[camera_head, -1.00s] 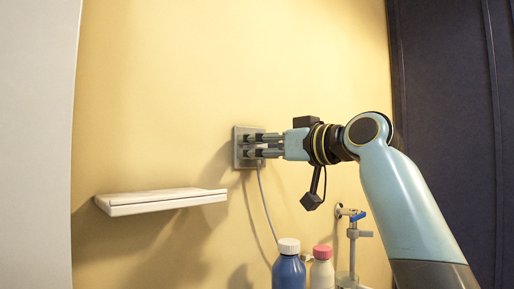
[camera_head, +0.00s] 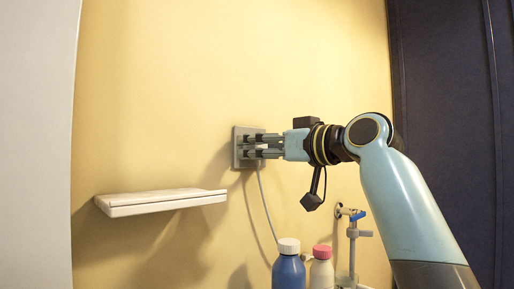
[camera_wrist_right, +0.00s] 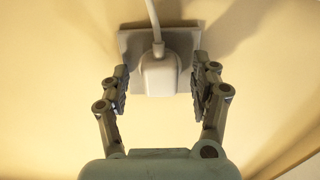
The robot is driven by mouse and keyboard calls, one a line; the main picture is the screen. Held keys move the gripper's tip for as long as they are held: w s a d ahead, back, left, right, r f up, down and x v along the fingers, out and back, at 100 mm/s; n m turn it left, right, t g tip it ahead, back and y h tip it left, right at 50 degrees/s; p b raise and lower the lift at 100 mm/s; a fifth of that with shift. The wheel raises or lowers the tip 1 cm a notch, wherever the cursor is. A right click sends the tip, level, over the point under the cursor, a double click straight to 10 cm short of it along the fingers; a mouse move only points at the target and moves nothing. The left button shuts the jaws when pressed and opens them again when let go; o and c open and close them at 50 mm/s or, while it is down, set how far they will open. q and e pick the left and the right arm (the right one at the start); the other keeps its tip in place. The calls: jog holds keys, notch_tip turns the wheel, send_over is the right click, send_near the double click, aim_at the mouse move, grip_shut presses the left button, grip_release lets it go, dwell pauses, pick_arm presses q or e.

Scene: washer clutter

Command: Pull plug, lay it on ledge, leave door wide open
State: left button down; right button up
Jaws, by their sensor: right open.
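The plug (camera_wrist_right: 158,76) is pale, with its cord running off the top edge of the right wrist view. It sits at the socket plate (camera_wrist_right: 128,42) on the yellow wall; the plate also shows in the head view (camera_head: 237,147). My right gripper (camera_head: 252,146) is at the plate. In the right wrist view its open fingers (camera_wrist_right: 160,88) stand on either side of the plug, with gaps on both sides. The white ledge (camera_head: 160,201) is on the wall at lower left, empty. I cannot identify the door for sure. My left gripper is out of view.
A grey cord (camera_head: 266,208) hangs from the plate. Below stand a blue bottle with a white cap (camera_head: 288,268) and a white bottle with a pink cap (camera_head: 321,270). A tap with a blue handle (camera_head: 357,216) is right of them. A dark panel (camera_head: 445,120) stands at right.

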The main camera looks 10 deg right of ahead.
aim_at(263, 147)
dwell(0.3)
grip_shut()
dwell(0.5)
jog(key=shift+p+v, duration=0.8)
jog(key=shift+v, duration=2.2)
